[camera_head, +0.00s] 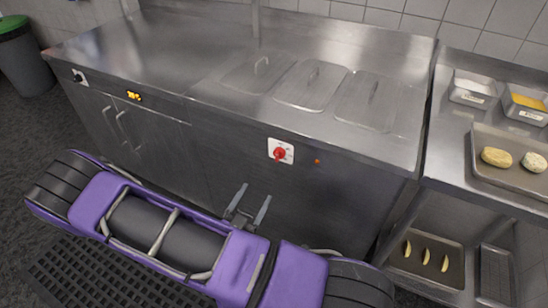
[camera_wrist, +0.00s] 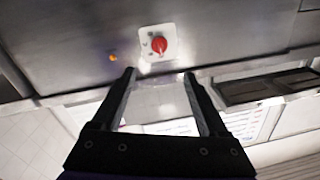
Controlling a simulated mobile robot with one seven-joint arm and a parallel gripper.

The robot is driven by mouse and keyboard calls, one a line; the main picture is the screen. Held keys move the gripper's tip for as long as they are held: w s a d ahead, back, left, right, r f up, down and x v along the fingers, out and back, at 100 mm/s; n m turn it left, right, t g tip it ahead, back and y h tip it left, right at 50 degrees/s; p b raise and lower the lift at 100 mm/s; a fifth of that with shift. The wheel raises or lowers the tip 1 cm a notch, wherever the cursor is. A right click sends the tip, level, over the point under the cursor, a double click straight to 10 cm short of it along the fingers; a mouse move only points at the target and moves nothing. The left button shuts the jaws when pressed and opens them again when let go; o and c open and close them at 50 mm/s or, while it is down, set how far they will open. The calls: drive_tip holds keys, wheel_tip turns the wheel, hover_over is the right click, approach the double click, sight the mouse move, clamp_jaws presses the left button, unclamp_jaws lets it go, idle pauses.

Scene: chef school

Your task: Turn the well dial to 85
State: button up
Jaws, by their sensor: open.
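The well dial (camera_head: 280,153) is a red knob on a white square plate (camera_head: 289,147), set in the front panel of the steel counter. In the wrist view the red dial (camera_wrist: 159,45) is above and beyond the fingertips, and its plate (camera_wrist: 148,60) carries marks too small to read. My gripper (camera_head: 247,207) is open and empty, below and slightly left of the dial in the head view. Its two fingers (camera_wrist: 160,75) are spread apart in the wrist view and do not touch the dial.
Three lidded wells (camera_head: 312,84) are in the countertop. A small orange light (camera_head: 317,162) is right of the dial. A lit display (camera_head: 134,96) and another dial (camera_head: 79,77) are at the left. A side table (camera_head: 460,150) with trays stands at the right.

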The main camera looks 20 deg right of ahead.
sight(277, 158)
drive_tip(key=x, duration=1.5)
drive_tip(key=shift+w+d+b, duration=0.2)
drive_tip(key=shift+d+b, duration=0.1)
drive_tip(key=shift+b, duration=0.1)
clamp_jaws()
